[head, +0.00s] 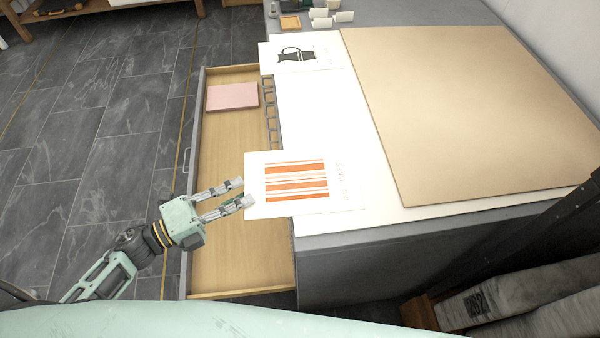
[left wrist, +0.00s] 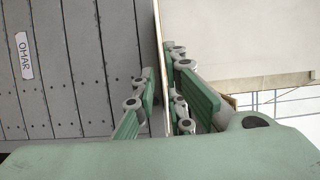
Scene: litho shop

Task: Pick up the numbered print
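A white print with orange stripes (head: 296,183) lies at the near-left corner of the worktop, its left part overhanging the open drawer. Faint writing runs along its right margin, too small to read surely. Another white print with a dark jug (head: 298,54) lies farther back, also over the worktop's edge. My left gripper (head: 243,193) is open at the striped print's left edge, above the drawer. In the left wrist view, a thin pale edge runs between its parted fingers (left wrist: 164,100); I cannot tell whether they touch it. My right gripper is not in view.
The open drawer (head: 222,235) holds a pink block (head: 232,96). A large tan board (head: 465,110) covers much of the worktop (head: 308,115). Small blocks and cards (head: 322,18) stand at the back. Wrapped bundles (head: 520,297) lie at lower right. Floor at left is clear.

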